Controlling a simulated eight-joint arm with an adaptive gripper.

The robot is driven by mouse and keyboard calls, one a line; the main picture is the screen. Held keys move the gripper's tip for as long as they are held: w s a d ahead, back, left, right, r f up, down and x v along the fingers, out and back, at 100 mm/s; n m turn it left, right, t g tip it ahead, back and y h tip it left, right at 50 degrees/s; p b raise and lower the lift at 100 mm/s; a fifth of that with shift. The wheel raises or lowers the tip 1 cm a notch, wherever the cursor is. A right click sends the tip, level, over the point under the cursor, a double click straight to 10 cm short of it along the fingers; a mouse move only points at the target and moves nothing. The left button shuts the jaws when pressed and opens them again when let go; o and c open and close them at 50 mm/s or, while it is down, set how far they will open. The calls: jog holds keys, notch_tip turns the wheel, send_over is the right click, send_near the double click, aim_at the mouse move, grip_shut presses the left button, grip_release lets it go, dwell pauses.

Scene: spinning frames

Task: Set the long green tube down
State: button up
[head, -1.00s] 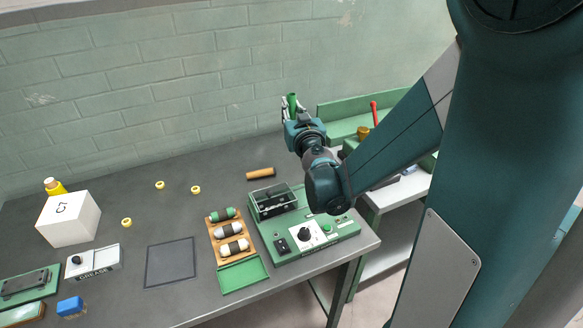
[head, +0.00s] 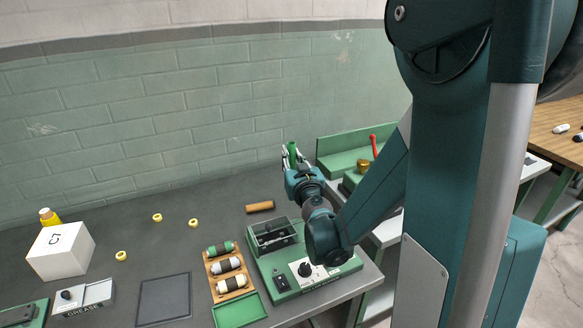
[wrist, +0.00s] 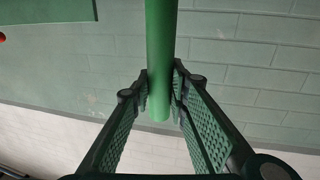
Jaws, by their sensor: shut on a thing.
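The long green tube (wrist: 160,50) is held between the two fingers of my gripper (wrist: 160,92) in the wrist view. Its lower end sits just below the fingertips and its upper part runs out of the picture. In the head view the tube (head: 292,152) shows as a short green piece, upright at the tips of my gripper (head: 290,158). The gripper is shut on it, high over the right back part of the grey table (head: 120,203). The tube's full length is hidden in the head view.
Below and left of my arm stands a green machine with a dark clear-lidded box (head: 271,236). Near it are a tan cylinder (head: 260,207) and a wooden rack of striped rolls (head: 214,268). A dark square mat (head: 164,299) lies bare. Yellow rings (head: 157,217) lie farther left.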

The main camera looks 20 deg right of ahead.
aim_at(292, 167)
jog(key=shift+f, duration=0.1)
jog(key=shift+f+b, duration=0.7)
jog(key=shift+f, duration=1.5)
jog(key=o, duration=0.9)
jog(key=shift+c, duration=0.2)
jog(key=shift+r, duration=0.3)
jog(key=s+a+p, duration=0.1)
jog(key=s+a, duration=0.1)
jog(key=s, duration=0.9)
jog(key=shift+s+a+p, duration=0.2)
jog(key=shift+s+p, duration=0.1)
jog(key=shift+s, duration=0.1)
